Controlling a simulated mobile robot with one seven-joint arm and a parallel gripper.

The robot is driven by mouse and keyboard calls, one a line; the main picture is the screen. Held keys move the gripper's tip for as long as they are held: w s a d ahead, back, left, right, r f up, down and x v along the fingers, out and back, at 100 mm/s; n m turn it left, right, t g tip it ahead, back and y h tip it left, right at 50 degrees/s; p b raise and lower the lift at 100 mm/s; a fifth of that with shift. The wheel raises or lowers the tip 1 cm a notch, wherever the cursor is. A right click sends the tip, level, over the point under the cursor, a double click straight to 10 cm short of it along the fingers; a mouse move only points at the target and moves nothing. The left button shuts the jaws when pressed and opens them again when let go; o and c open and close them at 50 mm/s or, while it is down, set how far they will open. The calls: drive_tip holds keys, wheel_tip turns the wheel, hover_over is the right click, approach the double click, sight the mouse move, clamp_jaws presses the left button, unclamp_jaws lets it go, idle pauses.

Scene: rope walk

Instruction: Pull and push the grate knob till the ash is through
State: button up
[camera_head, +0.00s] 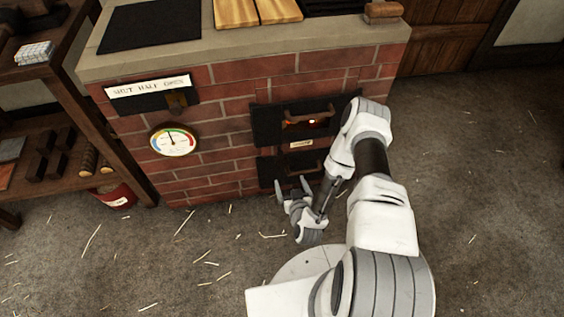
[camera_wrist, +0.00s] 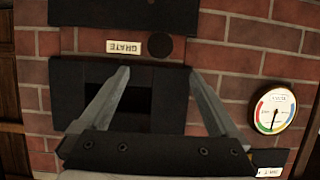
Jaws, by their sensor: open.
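The grate knob (camera_wrist: 160,46) is a dark round disc on the brick front, beside a pale label reading GRATE (camera_wrist: 126,48), which appears upside down in the wrist view. In the head view the label (camera_head: 300,144) sits between the two black stove doors; I cannot make out the knob there. My gripper (camera_head: 291,181) is open and empty, low in front of the stove. In the wrist view its fingertips (camera_wrist: 159,72) are spread, with the knob beyond the gap between them and apart from them. Any ash is not visible.
The upper black door (camera_head: 268,121) has an opening with an orange glow; the lower black door (camera_head: 268,170) has a handle. A round gauge (camera_head: 174,141) and a SHUT HALF OPEN plate (camera_head: 148,88) are left. A wooden shelf (camera_head: 75,85) and red bucket (camera_head: 118,200) stand further left.

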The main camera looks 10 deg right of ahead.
sight(282, 162)
drive_tip(key=b+x, duration=0.5)
drive_tip(key=x, duration=1)
drive_tip(key=shift+w+f, duration=0.1)
drive_tip(key=shift+w, duration=0.05)
drive_tip(key=shift+c, duration=0.2)
clamp_jaws()
